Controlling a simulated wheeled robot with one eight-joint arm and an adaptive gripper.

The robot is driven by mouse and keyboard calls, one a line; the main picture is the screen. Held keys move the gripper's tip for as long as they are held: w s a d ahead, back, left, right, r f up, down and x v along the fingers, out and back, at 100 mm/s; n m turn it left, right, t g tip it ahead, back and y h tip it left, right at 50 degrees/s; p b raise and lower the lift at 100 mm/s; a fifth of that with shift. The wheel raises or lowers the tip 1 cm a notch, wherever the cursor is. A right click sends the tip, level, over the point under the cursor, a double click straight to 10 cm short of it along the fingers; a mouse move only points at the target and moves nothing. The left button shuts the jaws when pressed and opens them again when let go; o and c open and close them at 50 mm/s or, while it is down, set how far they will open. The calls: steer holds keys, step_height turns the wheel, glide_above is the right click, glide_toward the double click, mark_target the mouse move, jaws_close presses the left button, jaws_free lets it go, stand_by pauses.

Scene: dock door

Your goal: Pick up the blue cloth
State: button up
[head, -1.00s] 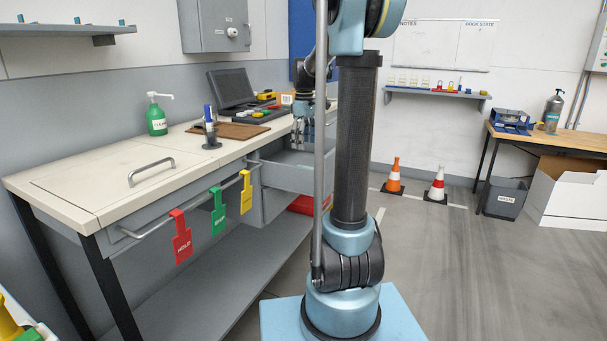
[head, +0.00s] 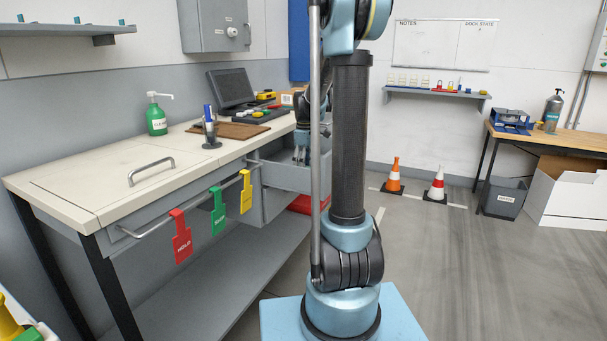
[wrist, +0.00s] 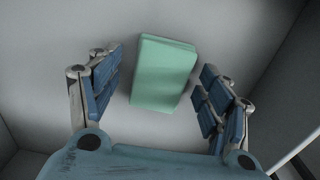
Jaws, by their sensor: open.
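A pale mint-green folded block (wrist: 163,73), which looks like a folded cloth, lies on the grey floor of the open drawer (head: 284,177). It looks green rather than blue, and no plainly blue cloth shows. In the head view my gripper (head: 302,157) points down into the drawer, partly behind my arm. In the wrist view the open fingers of my gripper (wrist: 162,64) stand on either side of the block, with a gap on each side. The gap to the floor is hard to judge. The drawer walls hide the block in the head view.
The drawer walls (wrist: 291,58) stand close around my gripper. Two cones (head: 394,177) stand on the floor at the back.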

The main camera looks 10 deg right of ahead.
steer(key=shift+f, duration=0.1)
steer(key=c, duration=1.1)
steer(key=shift+c, duration=0.2)
